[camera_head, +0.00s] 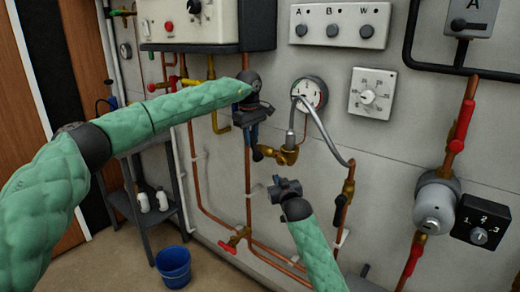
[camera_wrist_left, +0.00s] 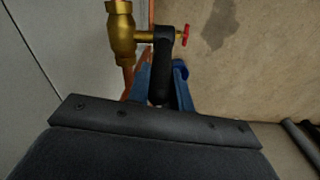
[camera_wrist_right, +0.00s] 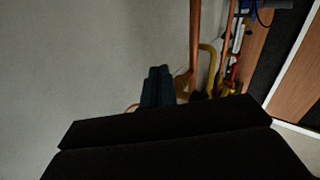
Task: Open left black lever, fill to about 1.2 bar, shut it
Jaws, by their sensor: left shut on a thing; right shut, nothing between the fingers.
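The left black lever (camera_head: 264,151) sits on a brass valve (camera_head: 287,155) at the lower end of a grey braided hose (camera_head: 318,125). My left gripper (camera_head: 252,138) reaches it from above. In the left wrist view, the blue fingers (camera_wrist_left: 162,88) are shut on the black lever (camera_wrist_left: 163,62), beside the brass valve body (camera_wrist_left: 122,38). I cannot tell if the valve is open. A round pressure gauge (camera_head: 312,93) is on the wall above; its needle is too small to read. My right gripper (camera_head: 276,187) is shut and empty, below the valve; its fingers (camera_wrist_right: 158,85) also show in the right wrist view.
A second black lever (camera_head: 339,212) is on the hose's right end. Copper pipes (camera_head: 248,195) run down the wall, with a red-handled valve (camera_head: 233,240) low down. A dial box (camera_head: 372,93) is right of the gauge. A blue bucket (camera_head: 173,266) stands on the floor.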

